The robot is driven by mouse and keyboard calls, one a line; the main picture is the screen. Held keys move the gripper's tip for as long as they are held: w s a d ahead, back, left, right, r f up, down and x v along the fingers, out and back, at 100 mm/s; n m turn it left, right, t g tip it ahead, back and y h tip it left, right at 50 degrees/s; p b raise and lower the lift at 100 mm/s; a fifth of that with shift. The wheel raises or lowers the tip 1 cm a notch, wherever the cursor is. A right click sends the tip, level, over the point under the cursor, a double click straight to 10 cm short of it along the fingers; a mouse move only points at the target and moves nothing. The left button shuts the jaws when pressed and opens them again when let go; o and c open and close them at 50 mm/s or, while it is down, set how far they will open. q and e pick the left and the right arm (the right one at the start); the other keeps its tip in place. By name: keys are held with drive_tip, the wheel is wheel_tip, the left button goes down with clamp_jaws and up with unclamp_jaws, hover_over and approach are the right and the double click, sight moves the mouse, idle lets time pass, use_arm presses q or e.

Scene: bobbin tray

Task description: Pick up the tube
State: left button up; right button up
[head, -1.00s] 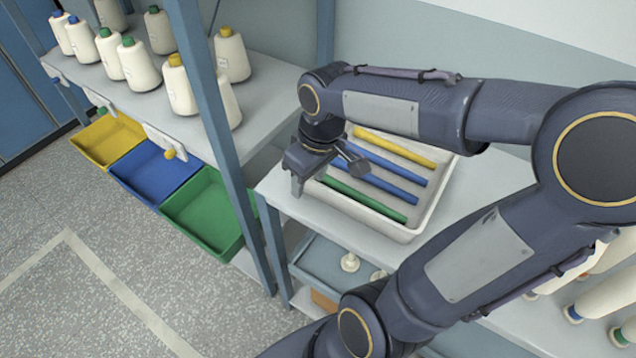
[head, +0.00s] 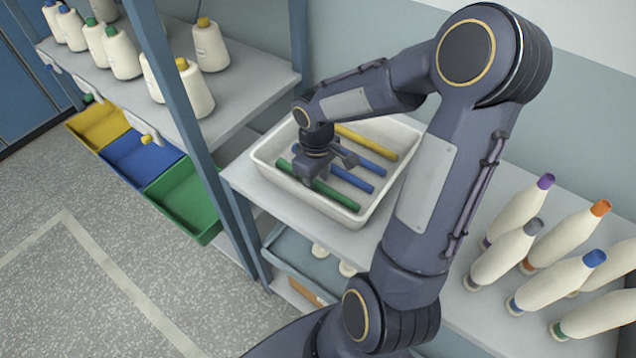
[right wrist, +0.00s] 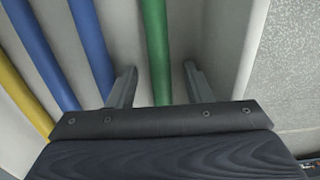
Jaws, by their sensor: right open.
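A white tray (head: 400,185) holds a green tube (head: 338,195), two blue tubes (head: 352,180) and a yellow tube (head: 367,142), lying side by side. My right gripper (head: 325,174) is open, pointing down over the near left part of the tray. In the right wrist view, the green tube (right wrist: 156,45) runs between the two spread fingers of the right gripper (right wrist: 160,80), without visible contact. The blue tubes (right wrist: 90,45) and the yellow tube (right wrist: 20,100) lie to the left, outside the fingers. The gripper hides part of the tubes in the head view. My left gripper is out of view.
The tray's walls stand close around the tubes. Thread cones (head: 545,240) stand on the table at the right, and more cones (head: 120,55) on the shelf at the left. A blue shelf post (head: 180,95) rises left of the tray. Yellow, blue and green bins (head: 185,200) hang below the shelf.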

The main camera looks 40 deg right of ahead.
clamp_jaws()
idle(0.3)
